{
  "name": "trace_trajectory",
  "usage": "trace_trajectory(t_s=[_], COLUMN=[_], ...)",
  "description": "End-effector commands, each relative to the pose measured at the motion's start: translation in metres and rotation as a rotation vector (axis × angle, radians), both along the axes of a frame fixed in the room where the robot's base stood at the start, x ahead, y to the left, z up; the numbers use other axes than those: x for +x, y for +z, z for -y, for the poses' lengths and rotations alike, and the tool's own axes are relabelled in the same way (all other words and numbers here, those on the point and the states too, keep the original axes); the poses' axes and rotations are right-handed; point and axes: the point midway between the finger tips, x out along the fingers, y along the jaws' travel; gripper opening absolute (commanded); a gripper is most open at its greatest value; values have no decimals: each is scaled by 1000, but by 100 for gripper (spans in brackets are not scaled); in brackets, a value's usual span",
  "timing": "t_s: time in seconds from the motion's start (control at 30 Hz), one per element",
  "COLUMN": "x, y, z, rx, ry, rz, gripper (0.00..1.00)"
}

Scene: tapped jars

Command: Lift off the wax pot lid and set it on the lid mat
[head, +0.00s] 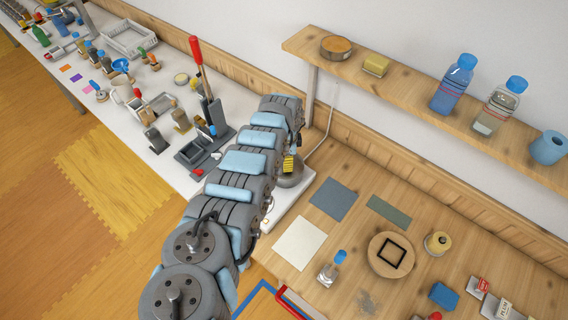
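A round grey metal pot (291,177), which looks like the wax pot, stands on a white base plate (268,222) at the left end of the wooden table. My arm covers its left side, and I cannot make out its lid clearly. A small yellow-and-black striped piece (290,163) shows right above the pot, at the edge of my arm; it may be part of my gripper. The rest of my gripper is hidden behind the arm. Flat mats lie right of the pot: dark blue-grey (333,199), grey-green (388,210) and cream (299,242). Which is the lid mat is unclear. All three look bare.
A wall shelf (410,100) with bottles overhangs the back. A red-handled press (205,110) stands left of my arm.

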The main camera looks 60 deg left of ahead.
Motion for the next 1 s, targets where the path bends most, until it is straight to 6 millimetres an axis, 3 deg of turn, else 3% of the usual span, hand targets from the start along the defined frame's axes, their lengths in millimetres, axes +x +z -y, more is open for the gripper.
trace_trajectory(t_s=[0.17,0.2,0.37,0.4,1.0], x=[0,0,0,0,-1], y=[0,0,0,0,20], z=[0,0,-1,-1,-1], rx=[0,0,1,1,1], ry=[1,1,1,1,2], rz=[0,0,0,0,0], gripper=[54,49,3,0,0])
